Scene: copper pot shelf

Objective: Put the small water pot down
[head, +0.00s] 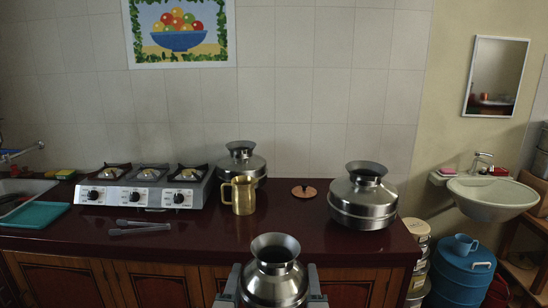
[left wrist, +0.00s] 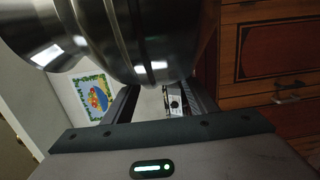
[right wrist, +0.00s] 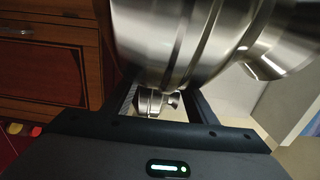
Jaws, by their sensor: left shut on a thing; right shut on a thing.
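A steel water pot (head: 275,282) with a flared neck is upright in front of the counter, at the bottom of the head view. My left gripper (head: 232,285) is at its left side and my right gripper (head: 315,285) is at its right side. Both are shut on the pot. The pot's steel body fills the upper part of the left wrist view (left wrist: 125,40) and of the right wrist view (right wrist: 185,45). Its base is cut off in the head view. The dark red counter (head: 215,228) lies just beyond it.
On the counter stand a larger steel pot (head: 363,203), another steel pot (head: 243,160), a brass jug (head: 243,196), a copper lid (head: 304,191), a stove (head: 145,188) and tongs (head: 140,227). The counter's front middle is clear. A blue drum (head: 460,275) stands right of it.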

